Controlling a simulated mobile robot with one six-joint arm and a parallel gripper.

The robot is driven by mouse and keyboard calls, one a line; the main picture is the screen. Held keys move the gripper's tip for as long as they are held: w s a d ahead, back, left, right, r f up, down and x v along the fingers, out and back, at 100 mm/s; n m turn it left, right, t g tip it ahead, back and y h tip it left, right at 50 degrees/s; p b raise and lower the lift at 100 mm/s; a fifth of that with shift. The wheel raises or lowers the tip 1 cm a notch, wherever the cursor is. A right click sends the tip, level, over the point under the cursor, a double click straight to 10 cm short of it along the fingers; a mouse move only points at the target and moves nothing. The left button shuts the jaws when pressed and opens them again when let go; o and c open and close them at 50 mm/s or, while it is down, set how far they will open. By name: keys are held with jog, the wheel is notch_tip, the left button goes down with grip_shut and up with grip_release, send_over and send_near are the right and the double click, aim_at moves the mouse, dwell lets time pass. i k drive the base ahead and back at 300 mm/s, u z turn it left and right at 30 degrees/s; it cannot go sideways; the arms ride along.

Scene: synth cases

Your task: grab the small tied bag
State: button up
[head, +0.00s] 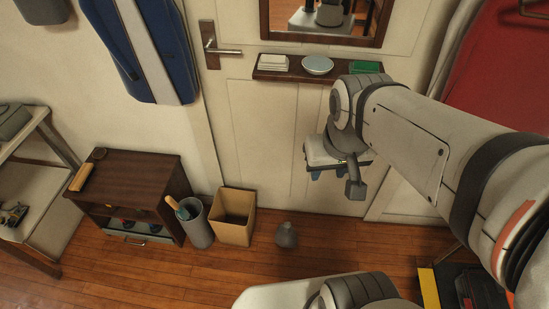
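A small dark grey tied bag (287,236) with a narrow gathered top stands upright on the wooden floor, right of the open cardboard box. My gripper (329,174) hangs from my arm in front of the door, above the bag in the picture and a little to its right. The gripper does not touch the bag. Part of the gripper is hidden by its own housing.
A wall shelf (292,76) holds a bowl (317,65). A yellow-edged item (429,289) lies lower right. Floor around the bag is clear.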

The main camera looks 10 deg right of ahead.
aim_at(286, 236)
jog(key=z, duration=1.6)
jog(key=k, duration=0.85)
jog(key=u, duration=1.15)
jog(key=i, duration=1)
